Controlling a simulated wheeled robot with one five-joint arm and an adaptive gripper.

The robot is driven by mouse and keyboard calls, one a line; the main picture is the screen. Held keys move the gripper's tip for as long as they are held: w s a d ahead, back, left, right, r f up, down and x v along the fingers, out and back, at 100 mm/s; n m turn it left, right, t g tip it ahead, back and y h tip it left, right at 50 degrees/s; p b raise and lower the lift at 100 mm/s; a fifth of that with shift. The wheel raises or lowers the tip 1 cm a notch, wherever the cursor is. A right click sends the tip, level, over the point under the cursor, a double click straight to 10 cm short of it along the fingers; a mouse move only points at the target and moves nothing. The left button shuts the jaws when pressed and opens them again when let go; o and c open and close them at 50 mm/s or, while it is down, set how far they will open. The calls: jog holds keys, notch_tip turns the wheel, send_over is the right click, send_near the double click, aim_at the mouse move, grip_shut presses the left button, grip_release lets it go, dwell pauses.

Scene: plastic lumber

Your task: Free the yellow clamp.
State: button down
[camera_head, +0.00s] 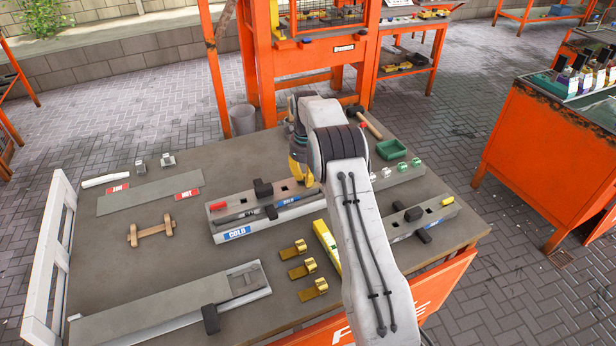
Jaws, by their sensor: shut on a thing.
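My gripper (300,173), with yellow parts at its end, points down over the back right of a grey mould (221,224) with blue COLD labels. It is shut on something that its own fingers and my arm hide. I cannot tell which yellow part is the clamp. A small yellow piece (447,200) sits on top of the right-hand grey mould (400,232), apart from my gripper. My arm covers the area between the two moulds.
Several brass clips (302,268) and a yellow bar (325,240) lie near the front. A long grey mould (150,314) lies at front left. A wooden piece (151,230), a green tray (391,149) and a mallet (370,126) lie around. The table's (185,262) left middle is mostly clear.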

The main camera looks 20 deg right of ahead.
jog(key=n+p, duration=0.1)
jog(key=n, duration=0.2)
jog(key=shift+n, duration=0.9)
jog(key=shift+a, duration=0.1)
jog(key=shift+n+p, duration=0.3)
jog(key=shift+n, duration=2.1)
